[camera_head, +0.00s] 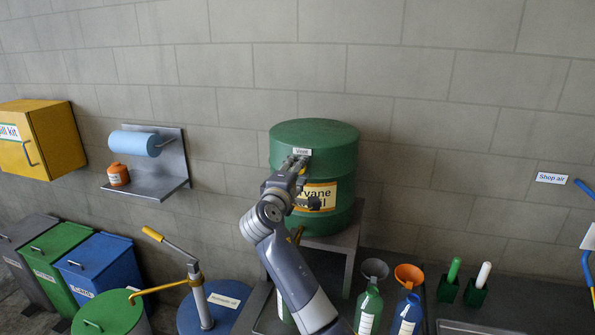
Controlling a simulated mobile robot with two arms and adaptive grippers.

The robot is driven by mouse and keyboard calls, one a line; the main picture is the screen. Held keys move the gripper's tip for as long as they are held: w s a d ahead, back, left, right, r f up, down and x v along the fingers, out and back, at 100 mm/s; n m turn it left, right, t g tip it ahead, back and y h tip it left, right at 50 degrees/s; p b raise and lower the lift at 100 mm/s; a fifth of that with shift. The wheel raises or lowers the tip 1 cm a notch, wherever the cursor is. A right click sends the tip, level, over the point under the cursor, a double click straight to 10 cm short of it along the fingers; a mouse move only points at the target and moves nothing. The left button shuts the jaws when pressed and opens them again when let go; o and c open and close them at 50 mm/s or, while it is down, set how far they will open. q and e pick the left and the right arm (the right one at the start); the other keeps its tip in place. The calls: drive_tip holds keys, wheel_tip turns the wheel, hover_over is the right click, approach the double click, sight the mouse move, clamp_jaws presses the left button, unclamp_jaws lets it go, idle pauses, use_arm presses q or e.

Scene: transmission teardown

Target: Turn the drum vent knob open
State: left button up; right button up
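The green drum (344,150) stands upright on a grey stand against the wall, with a yellow label partly covered by my arm. A small white label reading "Vent" (302,152) sits on its upper front edge. One arm of mine comes up from the bottom, slightly right of centre; I take it as my right. Its gripper (296,163) is at the drum's upper front, just below the vent label. The vent knob is hidden or too small to make out there. Whether the fingers grip it cannot be told. My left gripper is not in view.
A wall shelf (160,183) with a blue roll and an orange jar is left of the drum. Below stand a blue drum with a hand pump (204,302) and lidded bins (100,265). Bottles with funnels (369,305) stand right of my arm.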

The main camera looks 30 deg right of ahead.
drive_tip(key=o, duration=0.4)
drive_tip(key=shift+f, duration=0.1)
drive_tip(key=shift+o, duration=0.3)
drive_tip(key=shift+a, duration=0.1)
drive_tip(key=v, duration=1.2)
